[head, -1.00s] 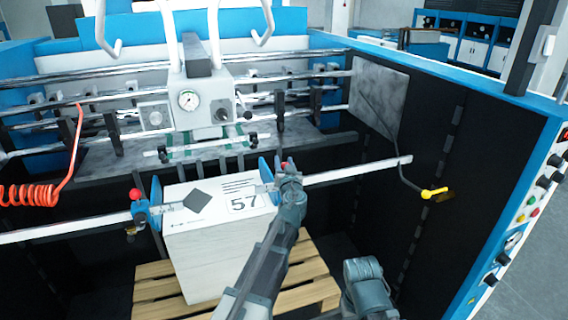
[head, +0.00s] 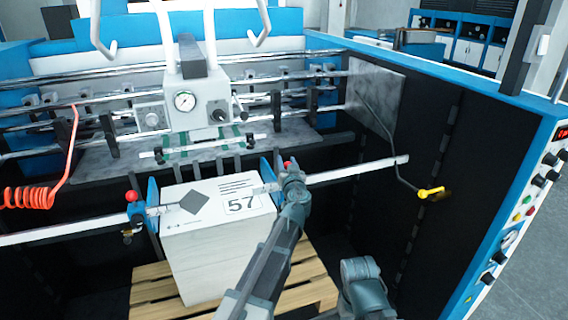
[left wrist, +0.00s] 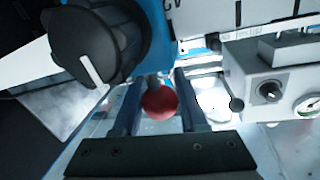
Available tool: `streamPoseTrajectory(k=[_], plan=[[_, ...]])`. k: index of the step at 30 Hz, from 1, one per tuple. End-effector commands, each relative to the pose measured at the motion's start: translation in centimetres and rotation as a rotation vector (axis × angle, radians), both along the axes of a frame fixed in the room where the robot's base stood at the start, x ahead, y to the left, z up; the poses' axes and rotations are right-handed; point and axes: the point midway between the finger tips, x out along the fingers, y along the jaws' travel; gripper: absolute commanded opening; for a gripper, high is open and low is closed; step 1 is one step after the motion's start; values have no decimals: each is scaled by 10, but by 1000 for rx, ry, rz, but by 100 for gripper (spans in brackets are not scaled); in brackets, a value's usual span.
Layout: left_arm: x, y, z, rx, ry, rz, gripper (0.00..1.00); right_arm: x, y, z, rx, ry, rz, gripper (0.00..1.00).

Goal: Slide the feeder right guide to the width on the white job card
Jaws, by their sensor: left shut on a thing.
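The white job card (head: 241,205) reads 57 and lies on top of the paper stack (head: 205,255). The feeder right guide (head: 278,164) is a blue plate with a red knob, on a metal bar at the stack's right side. My left gripper (head: 290,171) is at this guide and hides part of it. In the left wrist view the red knob (left wrist: 159,102) sits between the two fingers, which are shut on it. A black dial knob (left wrist: 98,45) is beside it on the blue guide. My right gripper is out of view.
The left guide (head: 136,212), with its own red knob, stands at the stack's left side on the bar (head: 345,171). A gauge unit (head: 200,100) is behind the stack. A yellow-handled crank (head: 432,193) is at right. The bar right of my gripper is clear.

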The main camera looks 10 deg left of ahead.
Motion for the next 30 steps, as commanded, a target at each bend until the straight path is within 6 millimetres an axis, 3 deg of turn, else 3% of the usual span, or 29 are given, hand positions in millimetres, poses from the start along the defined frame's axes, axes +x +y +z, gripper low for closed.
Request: streamPoseTrajectory(k=[1,5,17,30], plan=[[0,0,0,0,0,0,47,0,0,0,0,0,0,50],[-1,0,0,0,0,0,70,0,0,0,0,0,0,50],[-9,-2,0,0,0,0,71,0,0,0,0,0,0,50],[-92,-36,0,0,0,-2,71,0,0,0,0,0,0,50]])
